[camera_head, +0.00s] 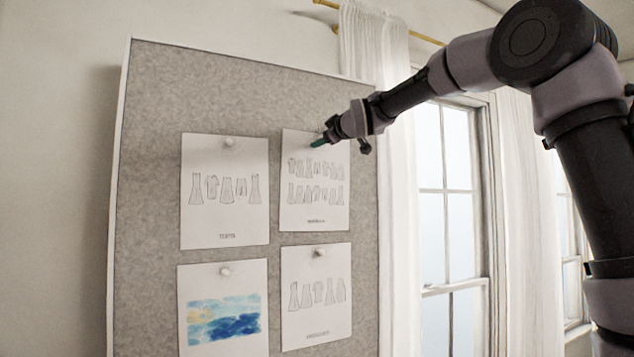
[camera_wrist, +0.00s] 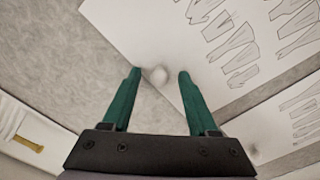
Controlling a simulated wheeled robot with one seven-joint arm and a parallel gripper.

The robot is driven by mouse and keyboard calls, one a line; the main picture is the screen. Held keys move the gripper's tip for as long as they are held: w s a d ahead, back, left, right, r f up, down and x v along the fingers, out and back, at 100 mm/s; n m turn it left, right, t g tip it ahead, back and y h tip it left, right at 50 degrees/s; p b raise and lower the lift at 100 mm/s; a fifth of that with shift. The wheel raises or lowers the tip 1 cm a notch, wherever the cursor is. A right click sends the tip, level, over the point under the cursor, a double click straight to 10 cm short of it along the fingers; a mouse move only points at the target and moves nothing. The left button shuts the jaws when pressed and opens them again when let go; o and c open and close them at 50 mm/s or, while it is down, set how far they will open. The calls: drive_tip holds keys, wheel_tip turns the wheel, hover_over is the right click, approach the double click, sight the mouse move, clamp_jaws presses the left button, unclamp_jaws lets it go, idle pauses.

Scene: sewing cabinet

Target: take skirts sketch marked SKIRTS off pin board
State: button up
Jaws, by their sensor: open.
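A white sketch sheet (camera_head: 315,207) with two rows of small garment drawings is pinned at the upper right of the grey pin board (camera_head: 160,100); its label is too blurred to read surely. My gripper (camera_head: 318,143) is at this sheet's top edge, covering its pin in the head view. In the wrist view the sheet (camera_wrist: 150,28) fills the upper middle. Its round white pin (camera_wrist: 158,76) shows between the open green fingertips, with a gap on each side. The gripper holds nothing.
Other pinned sheets are a garment sketch seemingly labelled TOPS (camera_head: 225,222), a blue watercolour (camera_head: 222,345) and a lower right garment sketch (camera_head: 316,325) with a blurred label. A white curtain (camera_head: 375,50) and window (camera_head: 455,190) stand right of the board.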

clamp_jaws()
drive_tip(key=shift+r, duration=0.15)
